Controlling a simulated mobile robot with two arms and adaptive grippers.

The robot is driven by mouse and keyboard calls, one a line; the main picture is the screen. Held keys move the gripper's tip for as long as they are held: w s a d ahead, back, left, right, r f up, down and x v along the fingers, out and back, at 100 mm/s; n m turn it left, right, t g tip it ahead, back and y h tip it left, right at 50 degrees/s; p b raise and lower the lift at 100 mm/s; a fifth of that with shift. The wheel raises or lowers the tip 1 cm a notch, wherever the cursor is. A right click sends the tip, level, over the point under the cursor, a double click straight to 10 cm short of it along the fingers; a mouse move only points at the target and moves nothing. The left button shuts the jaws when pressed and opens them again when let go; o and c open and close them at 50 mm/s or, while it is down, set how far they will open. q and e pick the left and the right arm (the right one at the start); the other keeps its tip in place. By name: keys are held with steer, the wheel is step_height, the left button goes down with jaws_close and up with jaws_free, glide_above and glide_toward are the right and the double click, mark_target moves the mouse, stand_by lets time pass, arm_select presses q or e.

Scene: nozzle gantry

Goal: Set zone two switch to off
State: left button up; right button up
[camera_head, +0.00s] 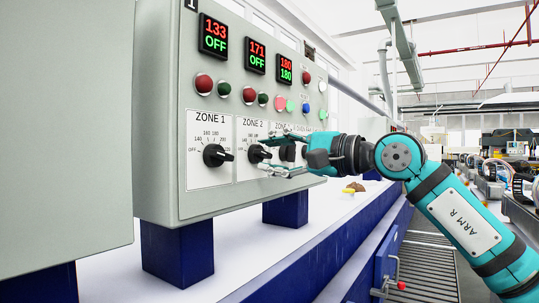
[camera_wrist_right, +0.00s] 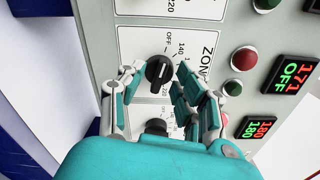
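The zone two switch is a black rotary knob (camera_head: 258,153) on a white scale plate labelled ZONE 2 (camera_head: 252,121) on the grey panel. The zone two display (camera_head: 255,57) reads 171 in red and OFF in green. My left gripper is not in view.
The zone one knob (camera_head: 217,155) is to the left, under a display (camera_head: 213,36) reading 133 and OFF. The third knob (camera_head: 287,152) is close on the right, partly behind my gripper. Red and green buttons (camera_head: 204,83) sit above. A white bench (camera_head: 330,205) runs below.

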steer(key=v, duration=1.1)
